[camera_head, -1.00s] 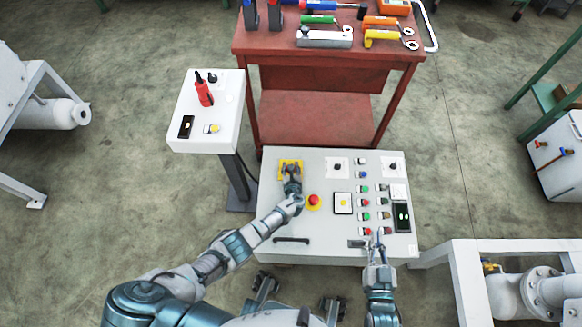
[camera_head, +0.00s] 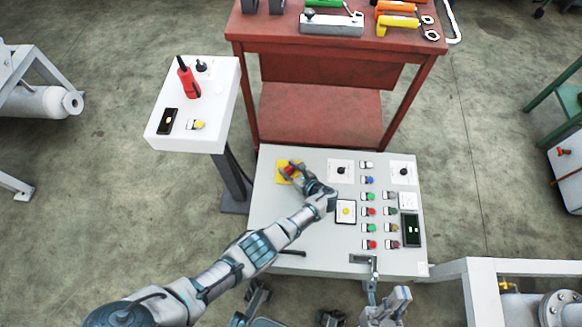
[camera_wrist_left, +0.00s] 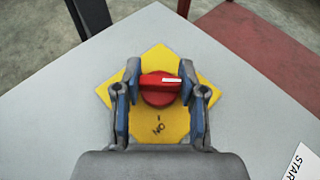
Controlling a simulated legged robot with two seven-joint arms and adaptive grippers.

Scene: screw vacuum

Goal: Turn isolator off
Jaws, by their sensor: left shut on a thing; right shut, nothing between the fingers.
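The isolator is a red rotary knob (camera_head: 290,170) on a yellow diamond-set plate (camera_head: 282,180) at the panel's far left corner. In the left wrist view the knob (camera_wrist_left: 158,90) has its bar lying across the picture, with an upside-down marking on the plate (camera_wrist_left: 160,58) below it. My left gripper (camera_wrist_left: 159,84) is shut on the knob, a blue-padded finger at each side of it. In the head view my left gripper (camera_head: 297,175) partly covers the plate. My right gripper (camera_head: 385,297) is shut and empty by the panel's front edge.
The grey panel (camera_head: 320,240) carries several buttons, two black dials (camera_head: 341,171) and a dark display (camera_head: 410,229). A white pedestal box (camera_head: 215,100) stands at the left. A red tool cart (camera_head: 320,110) stands behind. My left arm crosses the panel's left half.

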